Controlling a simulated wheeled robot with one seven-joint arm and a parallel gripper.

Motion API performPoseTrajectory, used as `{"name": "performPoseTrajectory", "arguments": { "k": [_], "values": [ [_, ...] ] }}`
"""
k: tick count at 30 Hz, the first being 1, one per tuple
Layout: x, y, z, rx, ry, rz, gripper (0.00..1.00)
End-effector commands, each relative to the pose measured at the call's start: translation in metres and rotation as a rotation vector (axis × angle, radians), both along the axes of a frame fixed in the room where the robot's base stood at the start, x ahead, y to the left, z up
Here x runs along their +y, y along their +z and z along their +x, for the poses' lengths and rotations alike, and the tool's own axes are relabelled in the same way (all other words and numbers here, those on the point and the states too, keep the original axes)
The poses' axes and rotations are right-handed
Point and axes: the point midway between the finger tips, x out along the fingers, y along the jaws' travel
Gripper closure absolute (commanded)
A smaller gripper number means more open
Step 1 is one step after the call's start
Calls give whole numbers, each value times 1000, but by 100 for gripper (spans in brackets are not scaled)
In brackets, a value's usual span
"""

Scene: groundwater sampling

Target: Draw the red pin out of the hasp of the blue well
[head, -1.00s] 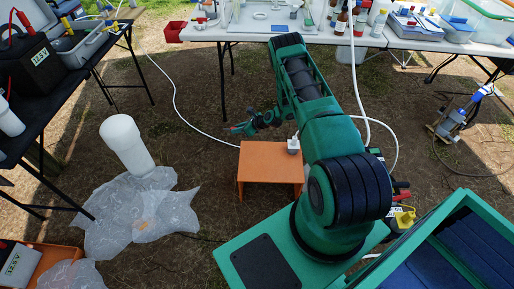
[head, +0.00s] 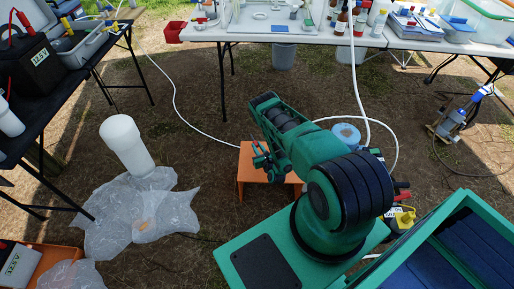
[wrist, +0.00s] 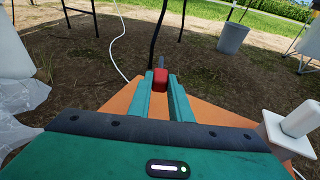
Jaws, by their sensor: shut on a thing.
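The red pin (wrist: 160,79) shows in the wrist view between the tips of my gripper (wrist: 161,84), with a thin grey shaft reaching forward from its red head. My gripper is shut on it. In the head view my gripper (head: 263,160) is over the orange stool (head: 246,188), and the pin is too small to make out. A round blue top (head: 345,132), likely that of the blue well, shows just behind my arm, partly covered by it. I cannot make out the hasp.
A white fitting (wrist: 297,120) stands at the right of the stool in the wrist view. A white cylinder (head: 125,140) stands by plastic sheeting (head: 150,215) at the left. A white hose (head: 180,105) crosses the ground. A laden table (head: 205,35) spans the back.

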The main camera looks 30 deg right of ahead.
Motion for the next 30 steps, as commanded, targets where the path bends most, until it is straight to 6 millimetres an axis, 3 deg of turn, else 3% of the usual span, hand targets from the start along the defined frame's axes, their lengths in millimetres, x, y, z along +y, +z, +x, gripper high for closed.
{"name": "performPoseTrajectory", "arguments": {
  "k": [18,30],
  "values": [
    [0,-54,0,1,1,-1,100],
    [0,-60,0,1,1,-1,100]
  ]
}}
